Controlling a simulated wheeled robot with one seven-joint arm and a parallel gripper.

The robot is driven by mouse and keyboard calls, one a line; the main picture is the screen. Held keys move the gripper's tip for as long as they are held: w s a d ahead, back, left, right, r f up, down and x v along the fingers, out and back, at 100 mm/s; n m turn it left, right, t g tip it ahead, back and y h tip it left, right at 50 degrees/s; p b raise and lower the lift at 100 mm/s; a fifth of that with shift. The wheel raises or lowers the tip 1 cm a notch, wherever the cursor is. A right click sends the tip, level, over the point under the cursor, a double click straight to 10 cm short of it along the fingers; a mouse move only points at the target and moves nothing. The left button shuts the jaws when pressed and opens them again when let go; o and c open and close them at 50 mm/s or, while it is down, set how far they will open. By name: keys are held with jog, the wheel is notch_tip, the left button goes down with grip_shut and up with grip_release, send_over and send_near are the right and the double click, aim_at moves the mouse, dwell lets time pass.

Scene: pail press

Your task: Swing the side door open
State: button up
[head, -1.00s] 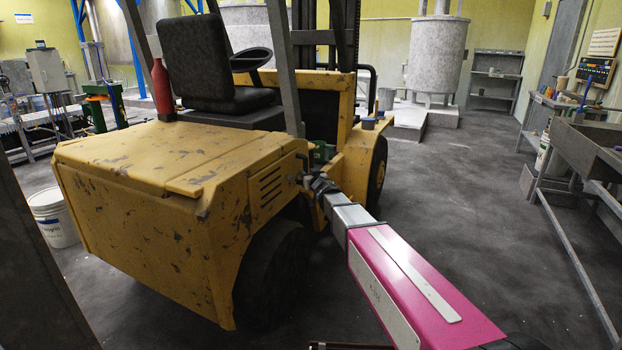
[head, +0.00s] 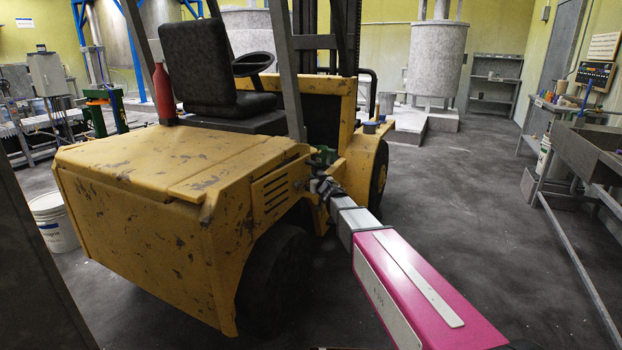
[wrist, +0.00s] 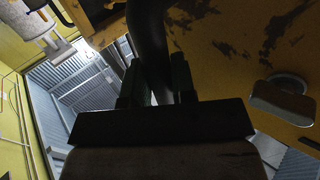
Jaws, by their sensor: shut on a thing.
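A yellow, paint-worn forklift (head: 165,200) fills the middle of the head view. On its near right flank is a louvred side panel (head: 276,192), which looks like the side door; I cannot tell whether it stands ajar. My gripper (head: 324,186) is at the panel's right edge, my pink and grey arm reaching in from the lower right. In the wrist view my gripper (wrist: 156,88) is shut around a dark curved bar (wrist: 148,38), apparently the door's handle. The bar's lower end is hidden by the gripper. Worn yellow bodywork (wrist: 225,45) lies close on the right.
The forklift's rear wheel (head: 275,285) is left of my arm. A white bucket (head: 53,222) stands at the far left. A grey bench (head: 590,150) runs along the right side. The dark floor (head: 455,215) between forklift and bench is clear.

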jog(key=shift+o, duration=0.4)
jog(key=d+v, duration=0.1)
jog(key=v, duration=0.5)
jog(key=shift+w+d, duration=0.15)
jog(key=shift+d, duration=0.15)
jog(key=shift+s+d, duration=0.55)
jog(key=shift+d, duration=0.1)
jog(key=shift+c, duration=0.4)
jog(key=shift+o, duration=0.4)
jog(key=shift+v, duration=1.65)
jog(key=shift+w+d+v, duration=0.1)
jog(key=shift+d+v, duration=0.05)
jog(key=shift+v, duration=0.65)
jog(key=shift+w+d+v, duration=0.1)
jog(key=shift+d+v, duration=0.1)
jog(key=shift+v, duration=0.55)
jog(key=shift+w+d+v, duration=0.1)
jog(key=shift+d+v, duration=0.05)
jog(key=shift+v, duration=0.65)
jog(key=shift+c, duration=0.4)
jog(key=shift+r, duration=0.1)
jog(key=shift+s, duration=0.1)
